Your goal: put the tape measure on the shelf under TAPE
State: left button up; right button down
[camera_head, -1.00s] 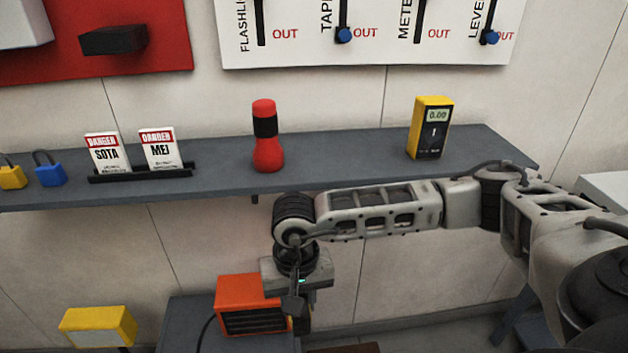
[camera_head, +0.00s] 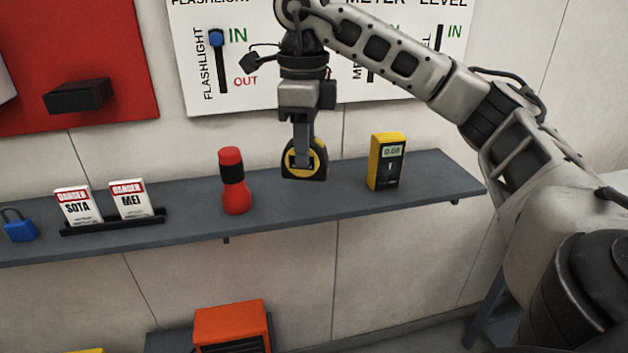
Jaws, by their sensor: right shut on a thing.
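My right gripper (camera_head: 302,150) points down and is shut on the yellow and black tape measure (camera_head: 318,162). It holds the tape measure upright at the shelf (camera_head: 330,202), between the red flashlight (camera_head: 232,182) and the yellow meter (camera_head: 386,163). I cannot tell whether the tape measure touches the shelf or hangs just above it. The white sign board (camera_head: 205,20) is on the wall above. My right arm covers the part of the board between FLASHLIGHT and METER, so the TAPE label is hidden. My left gripper is not in view.
Two danger tags stand in a black holder (camera_head: 112,222) on the shelf's left part, beside a blue padlock (camera_head: 20,228). An orange box (camera_head: 230,322) is below the shelf. A red board (camera_head: 60,40) is on the wall at left. The shelf is clear right of the meter.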

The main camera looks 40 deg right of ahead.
jog(key=w+d+f, duration=0.2)
jog(key=d+f, duration=0.1)
jog(key=w+d+f, duration=0.3)
jog(key=f, duration=0.1)
jog(key=w+d+f, duration=0.2)
jog(key=d+f, duration=0.1)
jog(key=f, duration=0.1)
jog(key=shift+w+f, duration=0.2)
jog(key=shift+f, duration=0.3)
jog(key=shift+a, duration=0.1)
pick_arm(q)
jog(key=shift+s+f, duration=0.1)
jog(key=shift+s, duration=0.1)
pick_arm(e)
jog(key=shift+f, duration=0.15)
jog(key=c, duration=1.1)
grip_release()
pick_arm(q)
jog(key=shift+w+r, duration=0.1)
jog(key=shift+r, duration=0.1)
